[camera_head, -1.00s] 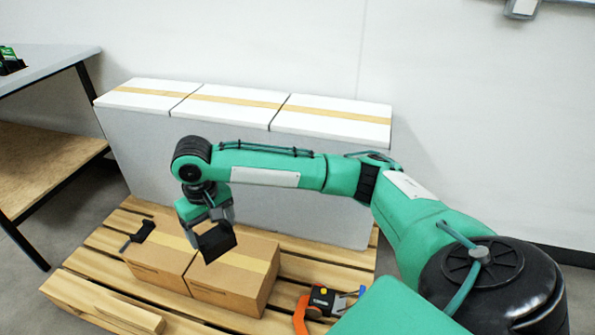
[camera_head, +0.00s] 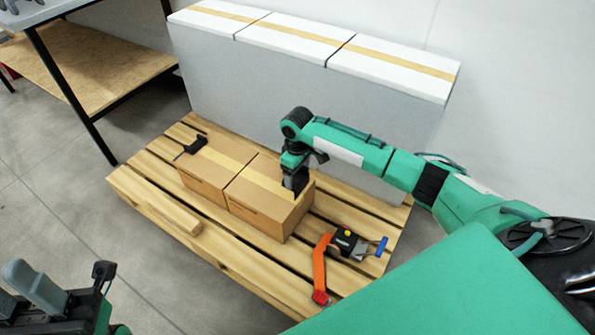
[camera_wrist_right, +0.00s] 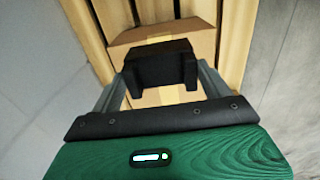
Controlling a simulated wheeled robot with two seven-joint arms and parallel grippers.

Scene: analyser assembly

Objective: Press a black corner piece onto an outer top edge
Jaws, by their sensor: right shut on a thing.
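My right gripper (camera_head: 297,184) is shut on a black corner piece (camera_wrist_right: 160,66), which sits between its two fingers in the right wrist view. In the head view the gripper points down at the right end of the right cardboard box (camera_head: 262,212), over its taped top. The piece is at or just over that outer top edge; I cannot tell whether it touches. Another black corner piece (camera_head: 191,147) lies at the far left end of the left cardboard box (camera_head: 203,184). My left gripper (camera_head: 68,285) is low at the left, fingers apart and empty.
The boxes stand on a wooden pallet (camera_head: 150,178). Tall white-topped cartons (camera_head: 310,42) stand behind them. An orange strap with a ratchet (camera_head: 345,241) lies on the pallet at right. A shelf table (camera_head: 95,75) stands at upper left; open floor lies at left.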

